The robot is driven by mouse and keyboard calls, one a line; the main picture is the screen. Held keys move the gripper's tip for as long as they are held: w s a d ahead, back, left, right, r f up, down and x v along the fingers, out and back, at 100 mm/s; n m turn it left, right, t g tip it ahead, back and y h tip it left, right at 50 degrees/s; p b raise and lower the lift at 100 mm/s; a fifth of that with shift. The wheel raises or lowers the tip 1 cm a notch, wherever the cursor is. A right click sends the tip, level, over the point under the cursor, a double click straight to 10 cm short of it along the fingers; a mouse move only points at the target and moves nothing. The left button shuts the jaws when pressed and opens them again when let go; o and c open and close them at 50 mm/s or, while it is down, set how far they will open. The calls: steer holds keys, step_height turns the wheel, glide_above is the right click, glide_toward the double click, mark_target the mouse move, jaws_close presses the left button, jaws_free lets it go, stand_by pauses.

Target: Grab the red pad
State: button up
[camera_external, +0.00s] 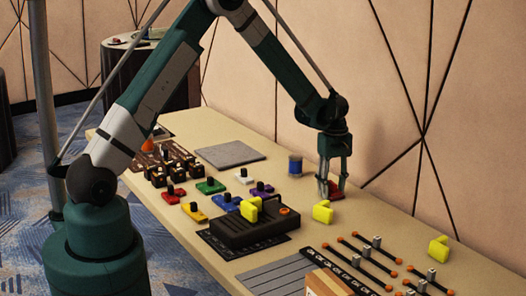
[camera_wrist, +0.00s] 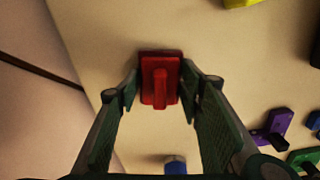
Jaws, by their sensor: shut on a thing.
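The red pad (camera_external: 336,190) lies at the far side of the table, near the wall. In the wrist view it is a flat red square (camera_wrist: 160,58) with a raised red grip in its middle. My gripper (camera_external: 330,186) points down over it. In the wrist view its fingertips (camera_wrist: 160,88) are on the left and right sides of the pad, shut on it. The fingers hide part of the pad in the external view. I cannot tell whether the pad is clear of the tabletop.
A blue spool (camera_external: 295,166) stands left of my gripper. A yellow block (camera_external: 323,212) lies just in front of it. Purple (camera_external: 262,188), green (camera_external: 211,187) and other coloured pieces, a black device (camera_external: 245,230) and a grey mat (camera_external: 230,154) occupy the table (camera_external: 375,220). The wall is close behind.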

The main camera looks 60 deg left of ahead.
mark_target(333, 182)
steer(key=shift+r+p, duration=0.8)
steer(key=shift+r, duration=4.2)
steer(key=shift+d, duration=0.1)
